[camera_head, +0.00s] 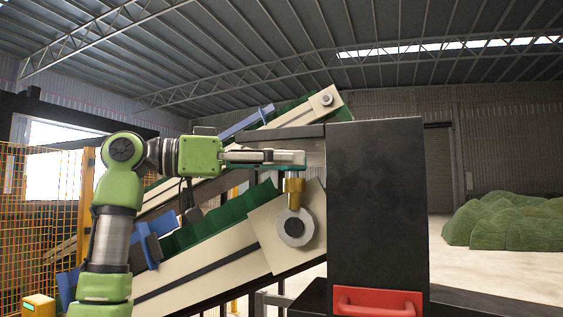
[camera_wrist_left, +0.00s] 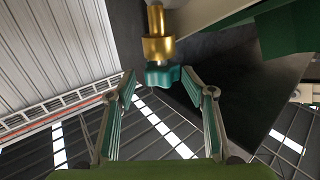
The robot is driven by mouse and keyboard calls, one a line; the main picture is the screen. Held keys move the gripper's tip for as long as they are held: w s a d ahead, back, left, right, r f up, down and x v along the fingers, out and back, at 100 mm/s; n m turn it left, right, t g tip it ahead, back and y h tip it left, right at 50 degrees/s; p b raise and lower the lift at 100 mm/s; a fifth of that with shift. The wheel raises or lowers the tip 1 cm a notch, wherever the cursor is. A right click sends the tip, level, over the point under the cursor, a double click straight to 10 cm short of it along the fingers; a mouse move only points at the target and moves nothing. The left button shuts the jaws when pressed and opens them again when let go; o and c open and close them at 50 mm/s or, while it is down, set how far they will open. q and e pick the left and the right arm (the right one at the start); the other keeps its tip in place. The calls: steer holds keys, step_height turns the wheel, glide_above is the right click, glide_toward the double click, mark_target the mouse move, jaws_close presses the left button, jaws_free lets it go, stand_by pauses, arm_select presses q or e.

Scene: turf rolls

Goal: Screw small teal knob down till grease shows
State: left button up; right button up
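The small teal knob (camera_wrist_left: 162,76) is lobed and sits on the end of a brass grease cup (camera_wrist_left: 158,48) in the left wrist view. In the head view the brass cup (camera_head: 294,186) stands upright above the round hub of the lower conveyor. The knob there is hard to tell from the green finger pads. My left gripper (camera_wrist_left: 159,84) is open, with one finger on each side of the knob at the tips. A gap shows on the left; the right fingertip is closer. In the head view the left gripper (camera_head: 290,160) reaches in level above the cup. No grease is visible.
A tall black cabinet (camera_head: 377,200) with a red handle (camera_head: 378,301) stands just right of the cup. Inclined conveyors (camera_head: 210,277) run below and behind my arm. An orange mesh fence (camera_head: 40,200) is at left, and turf (camera_head: 507,222) is piled far right.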

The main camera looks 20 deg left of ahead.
arm_select(q)
steer(key=v, duration=0.8)
steer(key=shift+a, duration=0.1)
stand_by(0.3)
